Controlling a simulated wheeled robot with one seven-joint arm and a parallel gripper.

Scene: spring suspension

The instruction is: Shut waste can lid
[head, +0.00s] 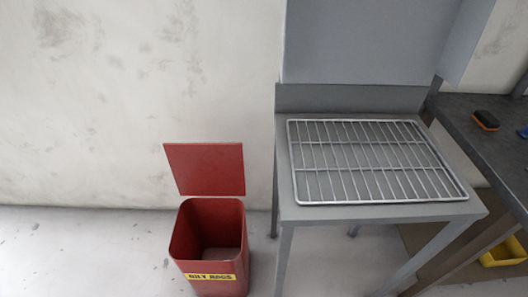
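A red waste can (194,272) with a yellow "OILY RAGS" label (210,277) stands on the floor, left of a grey metal table. Its flat red lid (205,169) is raised upright at the back, by the wall, so the can's mouth is open. The inside looks empty, with a pale bottom showing. How the lid joins the can is hard to make out. My gripper does not show in the head view.
The grey table (385,211) carries a wire rack (376,160) and stands close to the can's right side. A dark workbench (480,132) with an orange-and-black block (486,120) is farther right, with a yellow bin (503,252) below. The floor left of the can is clear.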

